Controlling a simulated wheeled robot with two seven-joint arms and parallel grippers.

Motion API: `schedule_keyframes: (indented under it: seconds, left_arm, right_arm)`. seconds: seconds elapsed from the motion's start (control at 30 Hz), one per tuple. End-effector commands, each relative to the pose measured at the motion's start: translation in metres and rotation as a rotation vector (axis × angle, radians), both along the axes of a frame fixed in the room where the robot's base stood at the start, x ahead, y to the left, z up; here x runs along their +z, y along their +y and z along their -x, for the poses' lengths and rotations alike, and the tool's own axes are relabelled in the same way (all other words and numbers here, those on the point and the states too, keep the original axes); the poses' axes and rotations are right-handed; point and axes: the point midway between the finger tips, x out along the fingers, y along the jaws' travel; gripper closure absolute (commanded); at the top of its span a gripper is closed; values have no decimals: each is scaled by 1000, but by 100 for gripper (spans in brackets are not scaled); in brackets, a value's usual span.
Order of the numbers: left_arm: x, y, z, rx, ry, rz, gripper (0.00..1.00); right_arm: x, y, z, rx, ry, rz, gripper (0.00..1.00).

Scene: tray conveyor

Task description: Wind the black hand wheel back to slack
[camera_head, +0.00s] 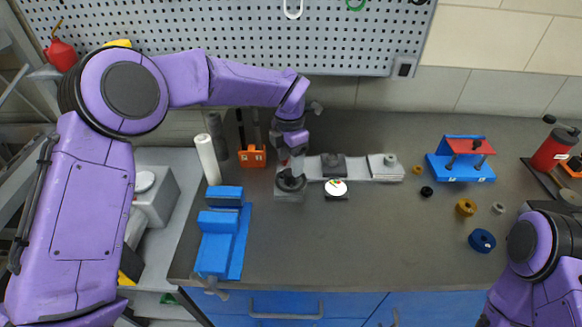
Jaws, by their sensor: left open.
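The black hand wheel (289,183) sits on a grey block at the left end of a short pale conveyor (360,180). My left gripper (291,169) points down just above the wheel. It is open, with its fingers at the wheel's top; from here I cannot tell whether they touch it. The gripper hides part of the wheel's far side. My right arm shows only at the lower right edge, and its gripper is out of view.
A white disc (336,187) lies before the conveyor. An orange block (252,156), a white roll (207,159) and a blue vise-like fixture (218,243) stand left. A blue and red fixture (460,172) and loose rings stand right. The front middle of the bench is clear.

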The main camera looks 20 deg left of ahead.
Motion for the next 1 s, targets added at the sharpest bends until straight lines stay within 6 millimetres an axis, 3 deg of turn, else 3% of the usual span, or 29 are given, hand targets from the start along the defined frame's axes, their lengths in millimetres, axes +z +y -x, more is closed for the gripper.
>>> schedule_keyframes:
  seconds: [0.23, 0.53, 0.7, 1.0]
  left_arm:
    - [-36, -2, 0, -2, 1, -1, 35]
    - [-41, -2, 0, -2, -1, -1, 35]
    - [-40, -2, 0, -2, -1, -1, 90]
    - [-41, -2, 0, 21, 0, 0, 91]
  right_arm:
    - [11, 0, 0, 0, 0, 0, 57]
    - [10, 0, 0, 0, 0, 0, 57]
    - [10, 0, 0, 0, 0, 0, 57]
    - [7, 0, 0, 0, 0, 0, 57]
